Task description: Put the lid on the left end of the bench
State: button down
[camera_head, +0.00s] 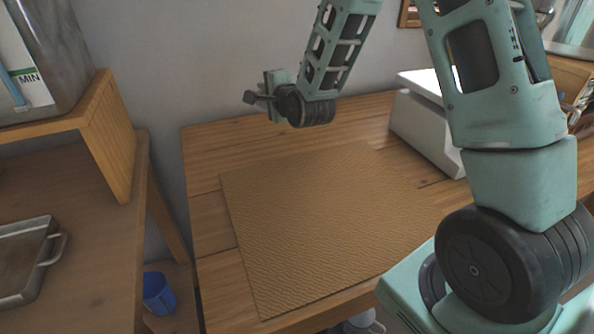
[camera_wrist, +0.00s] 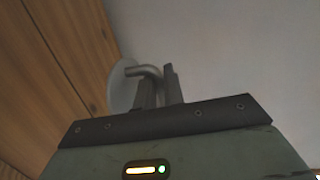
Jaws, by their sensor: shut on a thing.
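The lid (camera_wrist: 118,92), a pale grey disc with a bent metal handle (camera_wrist: 147,70), is in the wrist view. My gripper (camera_wrist: 160,85) is shut on the handle, and the disc stands on edge to the left of the fingers. In the head view my gripper (camera_head: 254,97) is raised above the back left part of the wooden bench (camera_head: 208,222), close to the wall. The lid cannot be made out clearly there. The bench's left end is a bare wood strip beside a tan mat (camera_head: 320,215).
A white device (camera_head: 425,120) stands at the bench's back right. Left of the bench, across a gap, a wooden shelf unit (camera_head: 100,215) holds a metal tray (camera_head: 25,260). A blue cup (camera_head: 158,293) sits low between them. The mat and left strip are clear.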

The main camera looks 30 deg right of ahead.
notch_tip(320, 180, down, 10)
jog(key=shift+r+b, duration=0.2)
jog(key=shift+b, duration=0.3)
jog(key=shift+f, duration=0.1)
jog(key=shift+f, duration=0.15)
jog(key=c, duration=1.5)
grip_release()
